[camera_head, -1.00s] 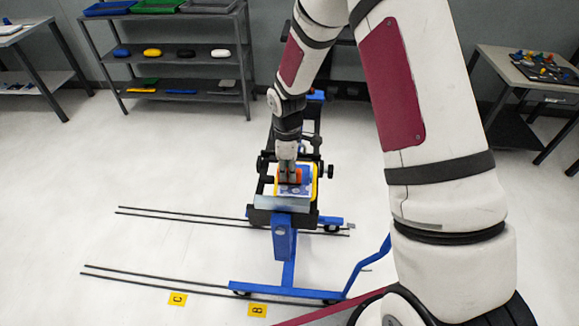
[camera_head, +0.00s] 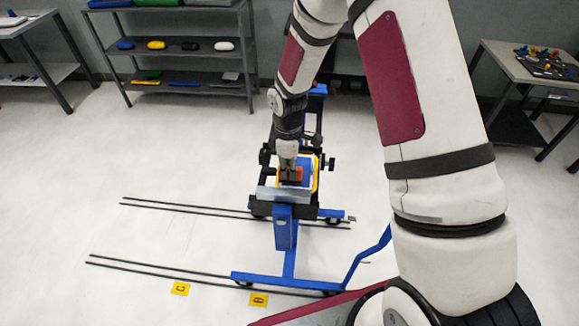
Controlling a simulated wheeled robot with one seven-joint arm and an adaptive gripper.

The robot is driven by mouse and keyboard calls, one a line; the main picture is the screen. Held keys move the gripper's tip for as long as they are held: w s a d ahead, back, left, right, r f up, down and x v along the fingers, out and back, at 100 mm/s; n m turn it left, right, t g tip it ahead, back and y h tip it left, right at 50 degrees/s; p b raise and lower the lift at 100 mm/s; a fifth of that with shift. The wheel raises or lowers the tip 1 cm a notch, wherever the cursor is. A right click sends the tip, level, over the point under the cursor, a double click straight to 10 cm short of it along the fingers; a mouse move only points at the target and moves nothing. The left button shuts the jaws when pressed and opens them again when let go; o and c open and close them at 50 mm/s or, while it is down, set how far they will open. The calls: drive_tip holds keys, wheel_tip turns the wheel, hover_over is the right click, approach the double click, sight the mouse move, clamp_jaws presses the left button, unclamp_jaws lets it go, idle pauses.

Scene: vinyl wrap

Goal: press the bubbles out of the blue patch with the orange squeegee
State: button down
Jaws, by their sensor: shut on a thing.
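The blue patch (camera_head: 306,180) lies on a yellow-edged panel (camera_head: 315,183) held on a blue and black wheeled stand (camera_head: 285,230). My gripper (camera_head: 290,178) reaches down over the panel and is shut on the orange squeegee (camera_head: 298,171). The squeegee is at the patch, but whether its edge touches the surface is too small to tell. My gripper and the squeegee hide much of the patch, and I cannot make out bubbles.
Dark rails (camera_head: 180,269) run along the floor by the stand, with yellow floor markers (camera_head: 180,288) in front. A grey shelf (camera_head: 185,65) with coloured items stands behind at left. A table (camera_head: 535,65) stands at right.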

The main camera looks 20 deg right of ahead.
drive_tip(key=shift+s+a, duration=0.15)
drive_tip(key=shift+s, duration=0.2)
drive_tip(key=shift+r+p, duration=0.8)
drive_tip(key=shift+r, duration=2.8)
drive_tip(key=shift+w, duration=0.1)
